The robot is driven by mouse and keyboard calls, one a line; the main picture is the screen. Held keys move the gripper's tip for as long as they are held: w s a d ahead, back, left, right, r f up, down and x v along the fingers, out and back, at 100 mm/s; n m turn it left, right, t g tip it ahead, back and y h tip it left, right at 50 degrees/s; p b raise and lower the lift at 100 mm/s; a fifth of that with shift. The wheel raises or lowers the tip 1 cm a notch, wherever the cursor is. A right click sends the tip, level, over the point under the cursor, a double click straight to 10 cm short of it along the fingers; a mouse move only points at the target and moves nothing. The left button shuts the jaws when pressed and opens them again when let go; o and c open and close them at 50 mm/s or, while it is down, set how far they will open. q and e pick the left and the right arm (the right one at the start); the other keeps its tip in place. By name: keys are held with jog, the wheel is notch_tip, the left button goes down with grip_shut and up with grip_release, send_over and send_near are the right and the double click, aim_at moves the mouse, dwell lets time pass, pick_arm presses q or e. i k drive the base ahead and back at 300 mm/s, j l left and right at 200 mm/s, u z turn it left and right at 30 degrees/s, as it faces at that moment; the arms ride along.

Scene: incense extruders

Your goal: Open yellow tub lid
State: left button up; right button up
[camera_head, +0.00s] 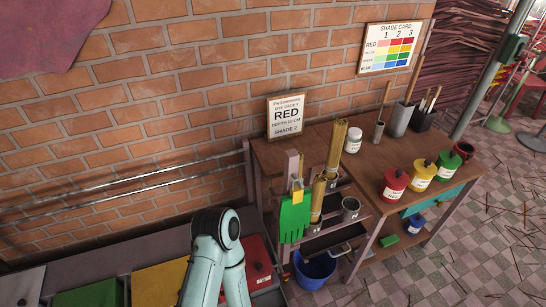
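A flat yellow panel, which looks like the yellow tub lid (160,284), lies in the row of coloured tubs at the bottom of the head view. It appears flat and shut, but its lower part is cut off by the frame edge. A bent pale arm of mine covers the area at its right side. Neither of my grippers shows in the view.
A green panel (88,294) and a grey one (22,287) lie left of the yellow lid. A red one (259,262) lies right of my arm. Metal rails (120,187) run along the brick wall behind. A blue bucket (315,269) stands by the wooden table (340,133).

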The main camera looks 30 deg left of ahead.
aim_at(159, 286)
jog(key=u, duration=2.45)
jog(key=i+j+u, duration=0.1)
jog(key=j, duration=0.3)
jog(key=i+j+u, duration=0.1)
jog(key=j, duration=0.3)
jog(key=i+j+u, duration=0.1)
jog(key=j, duration=0.25)
